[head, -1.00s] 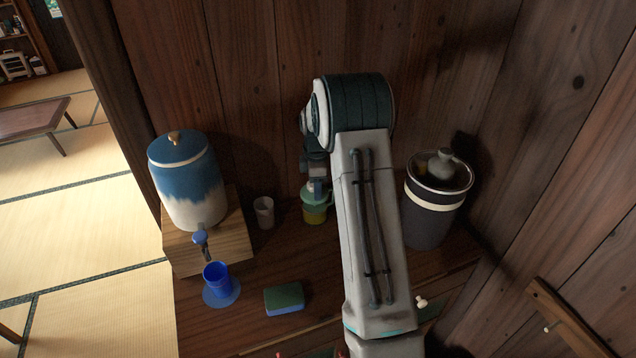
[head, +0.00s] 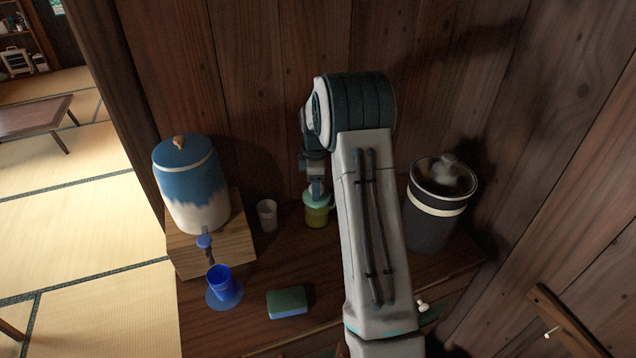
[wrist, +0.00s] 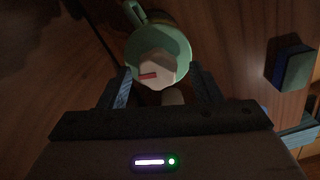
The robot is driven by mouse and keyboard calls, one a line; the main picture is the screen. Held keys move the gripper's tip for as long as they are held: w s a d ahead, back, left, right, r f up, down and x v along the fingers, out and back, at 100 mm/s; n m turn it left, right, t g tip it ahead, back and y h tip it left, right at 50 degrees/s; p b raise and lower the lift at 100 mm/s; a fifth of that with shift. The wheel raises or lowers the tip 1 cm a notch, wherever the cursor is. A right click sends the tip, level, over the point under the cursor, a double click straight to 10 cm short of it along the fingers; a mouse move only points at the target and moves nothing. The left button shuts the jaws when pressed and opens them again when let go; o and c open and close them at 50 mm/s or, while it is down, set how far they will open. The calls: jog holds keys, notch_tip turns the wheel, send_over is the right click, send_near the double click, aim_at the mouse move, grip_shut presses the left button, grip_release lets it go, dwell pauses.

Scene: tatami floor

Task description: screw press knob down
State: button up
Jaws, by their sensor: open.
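The press (head: 317,212) is a small vessel with a pale green top and a yellowish-green lower part. It stands upright on the wooden counter near the back wall. In the wrist view its round green top (wrist: 178,45) has a handle-like loop at the upper left and a pale patch with a short red mark. My gripper (wrist: 163,88) is open, its fingers to either side of the near edge of the top. Pale rounded shapes between the fingers may be the knob; I cannot tell. In the head view my gripper (head: 316,188) is just above the press, and my arm hides the space to its right.
A blue-and-white dispenser (head: 190,185) stands on a wooden block (head: 225,235) at left. A small cup (head: 267,215) is left of the press. A blue cup (head: 219,280), a sponge (head: 287,302) and a dark bin (head: 430,225) are also around.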

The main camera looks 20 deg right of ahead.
jog(key=r+p, duration=0.1)
jog(key=r, duration=0.1)
jog(key=r+p, duration=0.1)
jog(key=r, duration=0.1)
jog(key=r+p, duration=0.1)
jog(key=r, duration=0.1)
jog(key=shift+d+r, duration=0.3)
jog(key=shift+d, duration=0.1)
jog(key=shift+r, duration=0.1)
dwell(0.7)
jog(key=s+a+r+m+t, duration=0.1)
jog(key=s+a+r+m, duration=0.25)
jog(key=s+r, duration=0.35)
jog(key=s+a+r+m+t, duration=0.1)
jog(key=s+a+r+m, duration=0.25)
jog(key=s+r, duration=0.35)
jog(key=s+a+m+t, duration=0.1)
jog(key=s+a+m, duration=0.1)
jog(key=s, duration=0.7)
jog(key=s+a+r+m, duration=0.1)
jog(key=s+a+m, duration=0.2)
jog(key=s, duration=0.6)
jog(key=shift+r+m+t, duration=0.2)
jog(key=shift+m+t, duration=0.2)
jog(key=shift+m, duration=0.5)
jog(key=shift+s+a+f, duration=0.1)
jog(key=shift+s+f, duration=0.1)
jog(key=shift+s, duration=0.2)
jog(key=shift+c, duration=0.4)
